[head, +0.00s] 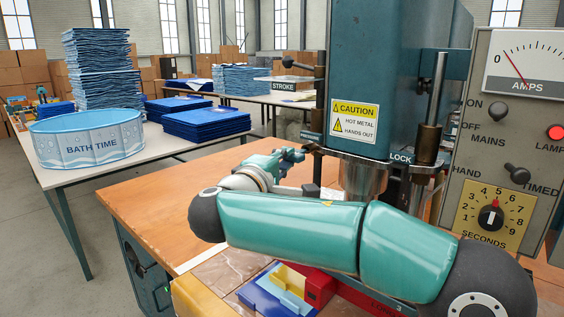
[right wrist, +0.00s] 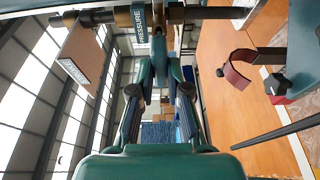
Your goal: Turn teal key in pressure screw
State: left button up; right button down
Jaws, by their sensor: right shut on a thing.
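My right gripper (head: 292,154) reaches from the right, in front of the press, to the left side of its lower head. In the right wrist view its two fingers (right wrist: 159,62) close together at the top middle. They are shut on the teal key (right wrist: 159,46), a small piece mostly hidden between the fingertips. The pressure screw sits at the horizontal dark bar by the teal PRESSURE label (right wrist: 138,22), just beyond the fingertips. How far the key sits in the screw cannot be told. My left gripper is not in view.
The teal press (head: 370,60) with its caution label stands behind my right arm. A STROKE plate (head: 283,84) juts out to its left. The grey control panel (head: 510,120) is at the right. The wooden bench (head: 150,205) is clear at left.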

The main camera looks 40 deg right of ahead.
jog(key=shift+w+d, duration=0.1)
jog(key=shift+d, duration=1.05)
jog(key=c, duration=1.1)
grip_release()
jog(key=shift+o, duration=0.2)
jog(key=v, duration=1.2)
jog(key=shift+f, duration=0.1)
